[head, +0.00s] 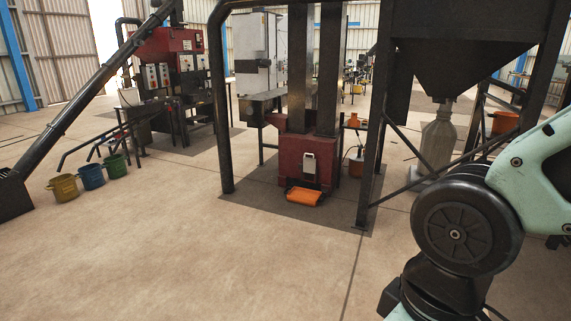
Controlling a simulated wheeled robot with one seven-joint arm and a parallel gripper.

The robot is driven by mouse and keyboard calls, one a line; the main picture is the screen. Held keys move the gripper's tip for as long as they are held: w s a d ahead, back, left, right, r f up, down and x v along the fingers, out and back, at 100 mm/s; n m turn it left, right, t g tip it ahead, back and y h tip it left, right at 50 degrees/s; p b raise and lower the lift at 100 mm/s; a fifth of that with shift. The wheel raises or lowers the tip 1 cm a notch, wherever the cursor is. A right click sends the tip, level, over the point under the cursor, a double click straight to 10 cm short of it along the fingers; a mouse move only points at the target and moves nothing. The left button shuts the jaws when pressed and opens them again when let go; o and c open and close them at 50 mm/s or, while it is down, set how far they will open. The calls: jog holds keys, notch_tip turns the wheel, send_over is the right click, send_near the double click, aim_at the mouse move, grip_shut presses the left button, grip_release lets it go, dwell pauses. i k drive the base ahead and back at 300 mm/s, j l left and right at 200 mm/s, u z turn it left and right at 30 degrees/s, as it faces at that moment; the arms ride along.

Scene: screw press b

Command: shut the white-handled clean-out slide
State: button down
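A white handle (309,163) shows on the front of a red machine base (290,165), low down at the middle of the picture. It appears to belong to the clean-out slide; from this distance I cannot tell how far the slide is open. An orange tray (304,196) lies on the floor right below it and sticks out in front of the base. My arm shows at the right edge, but my gripper is out of view.
Dark frame posts (221,110) stand left and right of the red base. A black hopper (455,65) on braced legs is at the right. Yellow, blue and green buckets (91,176) stand at the left. The concrete floor (200,260) in front is clear.

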aim_at(309, 163)
jog(key=i, duration=4.55)
jog(key=i+u, duration=0.15)
jog(key=i, duration=0.45)
jog(key=i+l+u, duration=0.1)
jog(key=i, duration=0.45)
